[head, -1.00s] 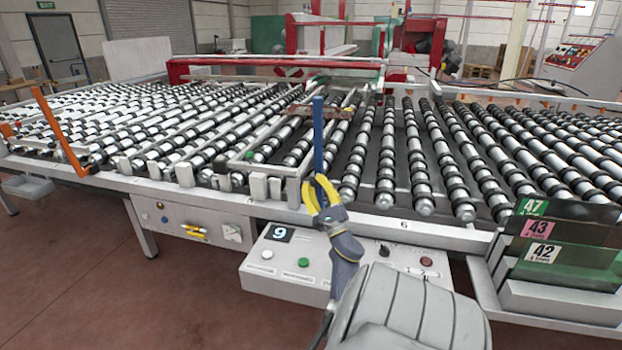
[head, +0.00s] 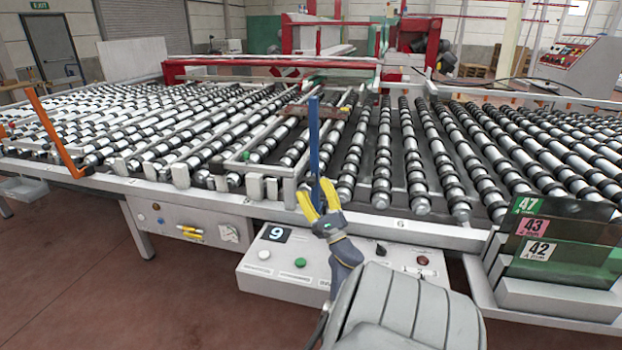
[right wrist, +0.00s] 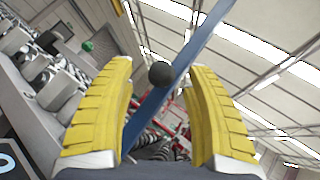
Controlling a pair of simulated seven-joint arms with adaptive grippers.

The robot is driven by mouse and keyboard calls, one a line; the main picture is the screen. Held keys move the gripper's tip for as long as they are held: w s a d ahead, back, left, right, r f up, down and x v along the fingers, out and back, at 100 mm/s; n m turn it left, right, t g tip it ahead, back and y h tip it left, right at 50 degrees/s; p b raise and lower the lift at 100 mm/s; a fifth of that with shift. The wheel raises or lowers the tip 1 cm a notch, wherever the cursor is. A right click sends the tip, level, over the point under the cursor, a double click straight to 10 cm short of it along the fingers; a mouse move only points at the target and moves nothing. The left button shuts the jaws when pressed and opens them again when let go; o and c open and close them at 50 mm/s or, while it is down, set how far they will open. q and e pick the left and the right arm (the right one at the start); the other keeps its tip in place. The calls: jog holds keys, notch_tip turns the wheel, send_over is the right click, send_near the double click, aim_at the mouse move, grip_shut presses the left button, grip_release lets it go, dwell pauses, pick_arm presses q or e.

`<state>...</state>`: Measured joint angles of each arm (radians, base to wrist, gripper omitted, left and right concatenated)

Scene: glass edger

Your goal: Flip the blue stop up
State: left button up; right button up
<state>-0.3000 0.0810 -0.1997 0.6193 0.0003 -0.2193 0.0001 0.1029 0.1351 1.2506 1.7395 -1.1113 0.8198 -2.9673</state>
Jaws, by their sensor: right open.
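The blue stop (head: 314,140) is a long flat bar standing upright at the front edge of the roller table in the head view. My right gripper (head: 314,192), with yellow fingers, is open at the bar's lower part. In the right wrist view the blue stop (right wrist: 178,76) runs between the two spread fingers (right wrist: 160,66), with a dark round knob (right wrist: 160,73) on it. A gap shows between the bar and the right-hand finger; contact with the left-hand finger cannot be told. The bar's foot is hidden behind the gripper. My left gripper is not in view.
A roller conveyor (head: 400,226) fills the middle. A control box (head: 250,270) with buttons hangs below its front edge. An orange bar (head: 55,135) stands tilted at the left. Numbered glass panes (head: 540,240) stand at the right. The space above the rollers around the bar is free.

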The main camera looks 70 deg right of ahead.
jog(key=shift+v, duration=2.7)
